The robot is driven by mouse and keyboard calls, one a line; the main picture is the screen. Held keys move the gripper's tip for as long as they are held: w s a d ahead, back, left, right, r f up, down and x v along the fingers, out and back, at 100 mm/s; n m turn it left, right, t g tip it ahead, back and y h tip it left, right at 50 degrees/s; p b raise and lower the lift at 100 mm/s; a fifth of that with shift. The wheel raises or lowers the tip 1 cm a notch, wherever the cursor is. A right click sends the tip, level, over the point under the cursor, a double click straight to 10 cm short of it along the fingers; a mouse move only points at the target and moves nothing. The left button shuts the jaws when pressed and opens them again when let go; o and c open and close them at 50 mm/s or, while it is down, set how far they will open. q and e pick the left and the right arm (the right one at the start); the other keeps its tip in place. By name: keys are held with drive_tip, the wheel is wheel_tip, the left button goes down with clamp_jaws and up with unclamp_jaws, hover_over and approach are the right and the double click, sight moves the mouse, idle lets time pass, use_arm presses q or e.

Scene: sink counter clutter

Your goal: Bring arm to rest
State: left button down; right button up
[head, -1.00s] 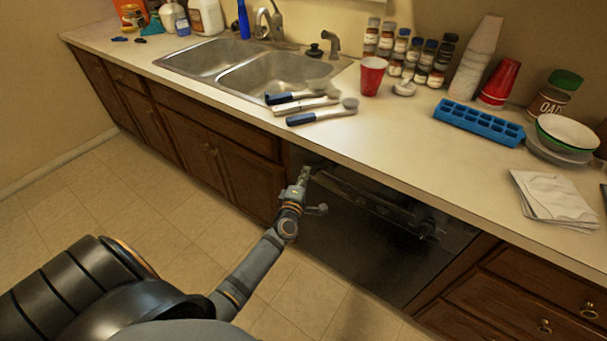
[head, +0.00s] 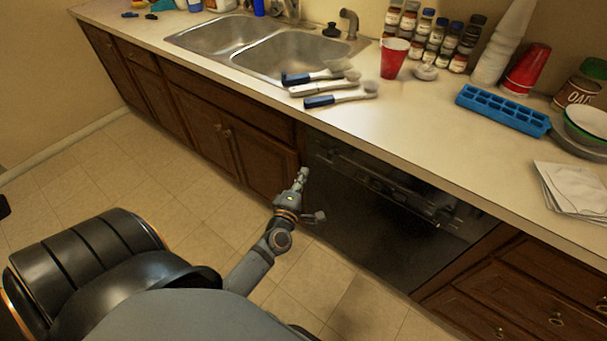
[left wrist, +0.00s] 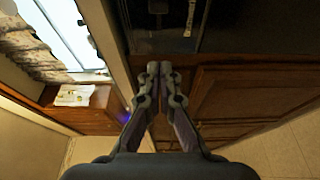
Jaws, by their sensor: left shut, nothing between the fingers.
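My left gripper (head: 302,175) is below the counter's front edge, in front of the cabinet doors and the dark dishwasher (head: 370,215) in the head view. It is apart from the counter and holds nothing. In the left wrist view its two fingers (left wrist: 159,70) are together at the tips, with brown cabinet fronts (left wrist: 240,92) beyond them. My right gripper shows in neither view.
The counter (head: 440,130) carries brushes (head: 340,95) by the sink (head: 290,52), a red cup (head: 393,58), spice jars (head: 438,38), a blue ice tray (head: 503,110) and napkins (head: 575,188). The tiled floor (head: 140,185) is clear.

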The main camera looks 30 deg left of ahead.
use_arm(q)
drive_tip(key=shift+a, duration=0.1)
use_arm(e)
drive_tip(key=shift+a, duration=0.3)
